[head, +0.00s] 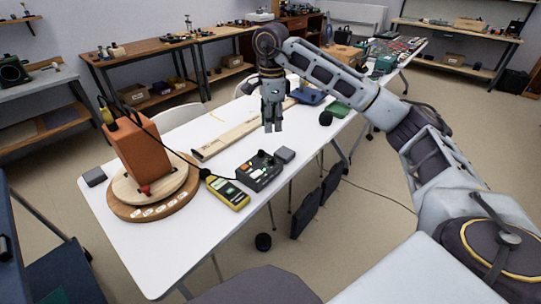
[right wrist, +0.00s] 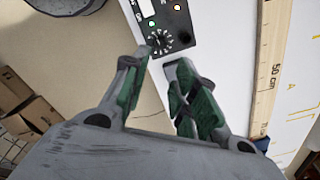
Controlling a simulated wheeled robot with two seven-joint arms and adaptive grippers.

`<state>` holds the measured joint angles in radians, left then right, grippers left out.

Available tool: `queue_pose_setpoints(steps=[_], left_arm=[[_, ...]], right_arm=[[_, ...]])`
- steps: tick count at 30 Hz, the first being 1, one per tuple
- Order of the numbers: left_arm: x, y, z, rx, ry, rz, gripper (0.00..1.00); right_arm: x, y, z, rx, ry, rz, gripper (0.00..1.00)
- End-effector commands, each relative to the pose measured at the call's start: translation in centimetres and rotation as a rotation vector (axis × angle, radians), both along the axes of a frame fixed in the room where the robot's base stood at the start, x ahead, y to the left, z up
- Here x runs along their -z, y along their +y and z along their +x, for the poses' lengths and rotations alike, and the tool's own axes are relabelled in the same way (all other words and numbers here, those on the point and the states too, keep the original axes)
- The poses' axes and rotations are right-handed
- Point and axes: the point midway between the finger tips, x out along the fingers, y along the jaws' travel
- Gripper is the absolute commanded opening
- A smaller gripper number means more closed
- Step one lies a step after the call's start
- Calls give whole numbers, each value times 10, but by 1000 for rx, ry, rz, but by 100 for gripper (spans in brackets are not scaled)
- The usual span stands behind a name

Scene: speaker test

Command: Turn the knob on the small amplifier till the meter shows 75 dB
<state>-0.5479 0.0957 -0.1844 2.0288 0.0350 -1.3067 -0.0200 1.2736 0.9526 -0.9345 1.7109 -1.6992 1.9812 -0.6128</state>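The small amplifier (head: 259,172) is a dark box with a few coloured parts on top, near the table's front edge in the head view. In the right wrist view its dark panel (right wrist: 178,22) shows a knob (right wrist: 160,41) ringed by white marks. The yellow sound meter (head: 229,193) lies left of the amplifier; its reading is too small to make out. My right gripper (head: 273,124) points down above the table, beyond the amplifier. In the right wrist view its fingers (right wrist: 155,66) are apart and empty, with the knob just past the tips. My left gripper is out of view.
An orange-brown speaker (head: 139,150) stands on a round wooden turntable (head: 120,204) at left. A long wooden ruler (head: 230,138) lies behind the amplifier. Small grey blocks (head: 285,155) and a black round thing (head: 326,118) are on the white table (head: 135,262). A cable runs near the meter.

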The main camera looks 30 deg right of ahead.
Motion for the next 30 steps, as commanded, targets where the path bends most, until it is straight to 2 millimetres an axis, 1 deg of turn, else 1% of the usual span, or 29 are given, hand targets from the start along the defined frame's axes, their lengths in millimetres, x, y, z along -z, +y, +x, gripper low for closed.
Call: queue_pose_setpoints(steps=[8, 14, 20, 30], left_arm=[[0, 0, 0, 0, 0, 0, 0], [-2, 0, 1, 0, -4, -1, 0], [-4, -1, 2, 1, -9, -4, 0], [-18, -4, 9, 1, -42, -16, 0]], right_arm=[[1, 1, 0, 0, -1, 2, 28], [9, 1, 0, -1, 0, 3, 28], [28, 1, 0, 0, 1, 3, 28], [73, 1, 0, 0, 1, 3, 28]])
